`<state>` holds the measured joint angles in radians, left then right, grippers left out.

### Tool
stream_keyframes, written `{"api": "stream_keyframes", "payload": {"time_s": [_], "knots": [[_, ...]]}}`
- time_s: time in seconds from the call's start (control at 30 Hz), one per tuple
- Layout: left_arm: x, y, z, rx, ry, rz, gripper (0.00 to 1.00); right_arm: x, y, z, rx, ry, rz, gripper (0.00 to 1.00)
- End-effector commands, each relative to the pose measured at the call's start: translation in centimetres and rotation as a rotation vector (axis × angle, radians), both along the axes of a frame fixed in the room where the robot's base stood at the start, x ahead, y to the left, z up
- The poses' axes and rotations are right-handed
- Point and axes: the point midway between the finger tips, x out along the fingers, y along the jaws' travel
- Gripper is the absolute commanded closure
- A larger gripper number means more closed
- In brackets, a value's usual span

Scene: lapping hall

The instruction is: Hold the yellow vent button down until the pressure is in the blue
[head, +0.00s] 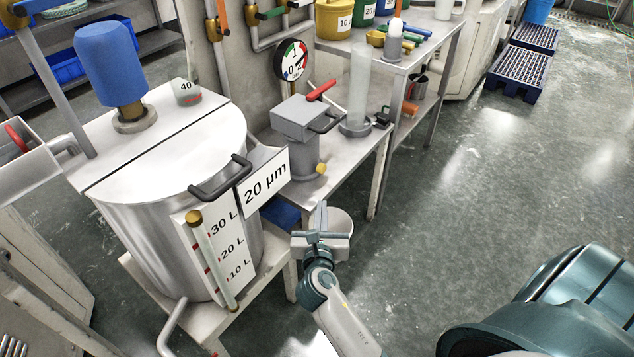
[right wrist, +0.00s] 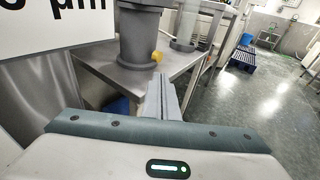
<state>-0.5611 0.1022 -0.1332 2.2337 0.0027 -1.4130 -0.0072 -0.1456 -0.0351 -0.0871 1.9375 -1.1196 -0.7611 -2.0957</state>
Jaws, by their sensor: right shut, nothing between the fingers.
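The yellow vent button (head: 321,168) sticks out low on the right side of a grey pressure pot (head: 307,155); it also shows in the right wrist view (right wrist: 157,56). My right gripper (head: 321,208) is shut and empty, below the button in the head view. Its fingertips (right wrist: 159,80) point toward the button, and a gap shows between them. The round pressure gauge (head: 291,61) stands above the pot, with red, green and blue on its dial. The needle is too small to read surely. My left gripper is not in view.
A large steel tank (head: 180,200) with a "20 µm" sign (head: 266,178) stands left of the pot. The pot's steel bench (head: 362,160) holds a clear cylinder (head: 358,85). Open floor lies to the right.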

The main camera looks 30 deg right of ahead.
Motion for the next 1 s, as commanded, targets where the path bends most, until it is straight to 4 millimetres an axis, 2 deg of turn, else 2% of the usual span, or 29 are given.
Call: {"api": "stream_keyframes", "payload": {"time_s": [0.27, 0.47, 0.67, 1.0], "knots": [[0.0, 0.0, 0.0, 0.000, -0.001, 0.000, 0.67, 0.1, 0.0, -0.1, 0.002, 0.000, 0.001, 1.00], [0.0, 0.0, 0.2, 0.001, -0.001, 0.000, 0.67, 1.0, -0.6, -0.3, 0.002, -0.001, 0.001, 1.00], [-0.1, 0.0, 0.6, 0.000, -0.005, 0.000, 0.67, 3.1, -2.0, -0.7, 0.003, -0.002, 0.001, 1.00], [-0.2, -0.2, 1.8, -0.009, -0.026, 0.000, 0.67, 8.0, -5.3, -1.7, 0.003, -0.001, 0.001, 1.00]]}}
